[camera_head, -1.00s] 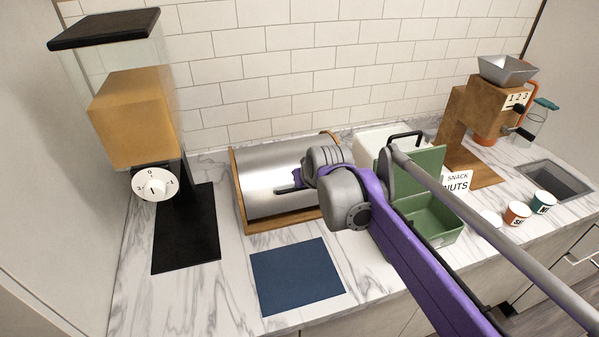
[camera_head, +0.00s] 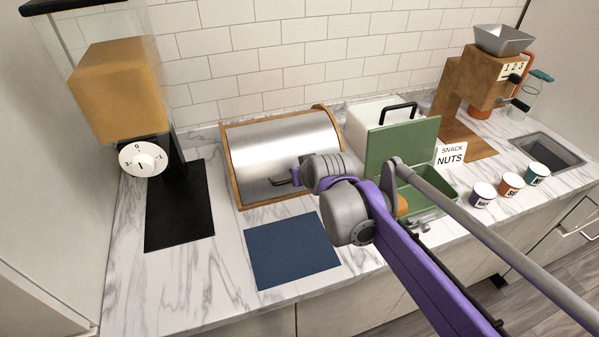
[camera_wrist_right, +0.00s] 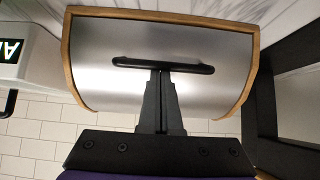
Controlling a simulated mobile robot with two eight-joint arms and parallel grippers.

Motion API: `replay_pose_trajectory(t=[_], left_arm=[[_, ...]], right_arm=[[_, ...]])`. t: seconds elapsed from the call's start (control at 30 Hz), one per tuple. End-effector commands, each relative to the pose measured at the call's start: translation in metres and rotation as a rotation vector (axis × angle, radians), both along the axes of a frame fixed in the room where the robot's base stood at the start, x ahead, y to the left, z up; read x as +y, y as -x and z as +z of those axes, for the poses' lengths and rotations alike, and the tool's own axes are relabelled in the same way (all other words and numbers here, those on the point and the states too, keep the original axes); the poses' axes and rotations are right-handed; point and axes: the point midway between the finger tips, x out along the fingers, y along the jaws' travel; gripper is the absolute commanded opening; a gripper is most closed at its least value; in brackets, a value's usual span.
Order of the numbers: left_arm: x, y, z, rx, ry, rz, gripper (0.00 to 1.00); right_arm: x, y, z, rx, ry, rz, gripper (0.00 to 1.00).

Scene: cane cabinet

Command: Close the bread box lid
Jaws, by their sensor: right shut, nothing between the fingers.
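The bread box (camera_head: 284,145) stands on the counter against the tiled wall. It has wooden sides and base and a curved steel lid. The steel covers the front down to about the wooden front edge, and I see no clear gap there. My right gripper (camera_head: 279,181) is at the lid's front, by its handle. In the right wrist view the steel lid (camera_wrist_right: 105,60) fills the upper middle, with the dark handle bar (camera_wrist_right: 190,68) across it. The shut fingers (camera_wrist_right: 160,78) meet the bar's middle and hold nothing. My left gripper is out of view.
A blue mat (camera_head: 292,250) lies in front of the box. A dispenser (camera_head: 120,95) stands at left. A green open container (camera_head: 400,145), a white box (camera_head: 368,120), a wooden grinder (camera_head: 468,100) and several small cups (camera_head: 510,184) are at right. My right arm crosses the front right.

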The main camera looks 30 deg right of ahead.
Motion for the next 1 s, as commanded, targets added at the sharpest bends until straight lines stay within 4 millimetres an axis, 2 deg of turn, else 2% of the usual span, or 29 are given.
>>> replay_pose_trajectory(t=[0.17,0.4,0.8,1.0], left_arm=[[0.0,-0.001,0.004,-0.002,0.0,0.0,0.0],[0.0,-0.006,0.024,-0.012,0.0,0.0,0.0],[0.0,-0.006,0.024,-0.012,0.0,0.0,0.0],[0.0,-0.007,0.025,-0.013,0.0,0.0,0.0]], right_arm=[[0.0,-0.002,0.001,0.01,-0.003,0.002,0.0],[-0.004,-0.029,0.027,0.0,-0.001,0.001,0.0],[0.01,0.033,0.067,0.001,-0.001,0.001,0.0],[0.014,0.049,0.08,0.0,0.0,0.001,0.0]])
